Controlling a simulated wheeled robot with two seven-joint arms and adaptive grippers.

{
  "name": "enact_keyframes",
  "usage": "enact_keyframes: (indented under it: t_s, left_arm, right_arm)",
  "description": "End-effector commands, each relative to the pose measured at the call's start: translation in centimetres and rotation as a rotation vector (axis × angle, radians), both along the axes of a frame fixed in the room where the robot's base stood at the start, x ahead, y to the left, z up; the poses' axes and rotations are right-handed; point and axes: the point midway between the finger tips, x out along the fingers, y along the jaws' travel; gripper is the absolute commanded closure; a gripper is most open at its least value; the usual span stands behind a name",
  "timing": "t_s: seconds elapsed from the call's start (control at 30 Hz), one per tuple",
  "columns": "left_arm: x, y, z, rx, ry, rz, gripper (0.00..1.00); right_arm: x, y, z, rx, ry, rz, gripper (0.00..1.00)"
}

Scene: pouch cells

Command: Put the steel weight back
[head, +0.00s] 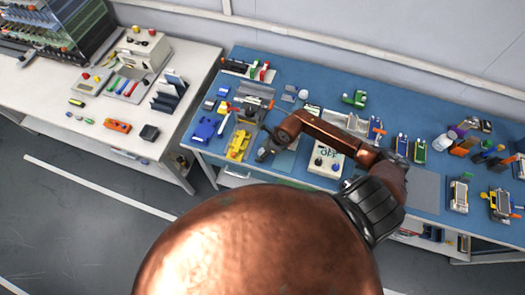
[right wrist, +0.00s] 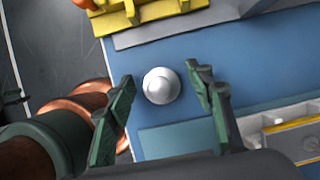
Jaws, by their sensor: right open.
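The steel weight, a round silver-grey knob-topped piece (right wrist: 161,87), stands on the blue bench top in the right wrist view. My right gripper (head: 266,146) is open and empty, above the bench, left of the white box in the head view. In the right wrist view its two dark green fingers show on either side of the weight, with gaps to both. How high the fingertips are above the bench is unclear. In the head view I cannot make out the weight by the gripper.
A yellow fixture (head: 238,146) on a grey plate stands close left of the gripper. A teal patch (right wrist: 180,142) lies beside the weight. A white box (head: 325,161) with knobs stands to the right. Several small devices crowd the bench's right end.

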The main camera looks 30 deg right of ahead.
Motion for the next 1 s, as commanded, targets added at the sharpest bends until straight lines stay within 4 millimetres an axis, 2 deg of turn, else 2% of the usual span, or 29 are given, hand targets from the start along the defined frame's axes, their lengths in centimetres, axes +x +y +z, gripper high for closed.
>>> enact_keyframes:
  t_s: [0.27, 0.7, 0.83, 1.0]
  left_arm:
    - [0.0, 0.0, 0.1, 0.0, 0.0, 0.0, 0.64]
    - [-0.1, 0.0, -0.8, -0.001, 0.002, 0.0, 0.64]
    - [-0.1, 0.0, -1.0, -0.001, 0.002, 0.0, 0.64]
    - [-0.1, 0.0, -1.0, -0.001, 0.002, 0.0, 0.64]
  right_arm:
    - [-0.2, -0.2, 0.8, -0.002, -0.001, 0.0, 0.51]
    - [-2.7, -2.4, 8.6, -0.003, 0.0, 0.001, 0.51]
    - [-3.2, -2.8, 10.3, -0.002, -0.001, 0.0, 0.51]
    - [-3.5, -3.0, 11.2, 0.0, 0.002, -0.001, 0.51]
